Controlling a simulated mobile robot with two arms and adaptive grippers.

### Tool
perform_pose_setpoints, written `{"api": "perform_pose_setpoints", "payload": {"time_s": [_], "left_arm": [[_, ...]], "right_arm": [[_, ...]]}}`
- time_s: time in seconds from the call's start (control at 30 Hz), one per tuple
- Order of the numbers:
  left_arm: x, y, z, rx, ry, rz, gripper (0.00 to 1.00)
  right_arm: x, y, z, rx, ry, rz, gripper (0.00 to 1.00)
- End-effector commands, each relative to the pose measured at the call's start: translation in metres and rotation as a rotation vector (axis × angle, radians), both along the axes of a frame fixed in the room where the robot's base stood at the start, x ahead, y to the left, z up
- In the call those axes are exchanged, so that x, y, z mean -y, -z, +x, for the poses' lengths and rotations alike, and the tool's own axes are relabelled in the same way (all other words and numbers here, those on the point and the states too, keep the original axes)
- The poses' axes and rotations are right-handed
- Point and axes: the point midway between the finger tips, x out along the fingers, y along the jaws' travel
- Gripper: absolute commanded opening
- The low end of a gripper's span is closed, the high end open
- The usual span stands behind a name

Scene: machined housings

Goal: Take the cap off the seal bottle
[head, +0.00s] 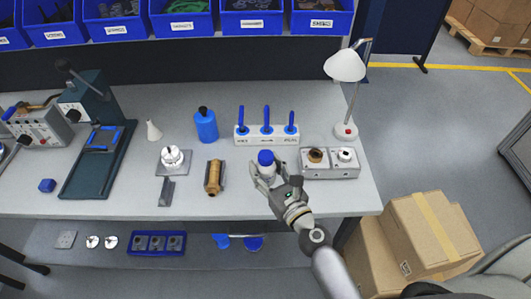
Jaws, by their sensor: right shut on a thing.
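A white bottle (268,173) with a blue cap (266,157) is at the front middle of the workbench, near the front edge. The cap is on top of the bottle. My right gripper (266,175) comes in from the lower right and is shut on the bottle, its fingers around the white body just below the cap. The fingers hide part of the body and its base, so I cannot tell if it touches the bench. My left gripper is not in view.
A rack with blue-handled tools (267,134) stands close behind the bottle. A brass part (214,177) lies to the left, and a grey fixture block (330,166) sits to the right. A blue bottle with a dark top (206,126) and a lamp (345,66) stand farther back.

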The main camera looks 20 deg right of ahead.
Motion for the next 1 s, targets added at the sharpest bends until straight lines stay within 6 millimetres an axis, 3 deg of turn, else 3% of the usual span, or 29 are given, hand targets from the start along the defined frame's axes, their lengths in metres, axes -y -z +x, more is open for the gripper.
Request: {"api": "perform_pose_setpoints", "payload": {"time_s": [0.1, 0.3, 0.73, 0.77, 1.0], "left_arm": [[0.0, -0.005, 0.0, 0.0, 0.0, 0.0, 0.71], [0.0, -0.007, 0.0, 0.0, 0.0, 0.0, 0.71], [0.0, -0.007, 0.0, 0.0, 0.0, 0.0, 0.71], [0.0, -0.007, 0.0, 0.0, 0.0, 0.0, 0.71], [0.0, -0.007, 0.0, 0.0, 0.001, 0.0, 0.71]], "right_arm": [[-0.006, -0.011, -0.022, 0.001, 0.0, 0.002, 0.18], [-0.013, -0.02, -0.043, 0.002, 0.0, 0.0, 0.18], [-0.015, -0.024, -0.05, 0.003, 0.0, 0.001, 0.18], [-0.015, -0.024, -0.05, 0.003, 0.0, 0.001, 0.43], [-0.015, -0.024, -0.05, 0.003, 0.0, 0.001, 0.13]]}}
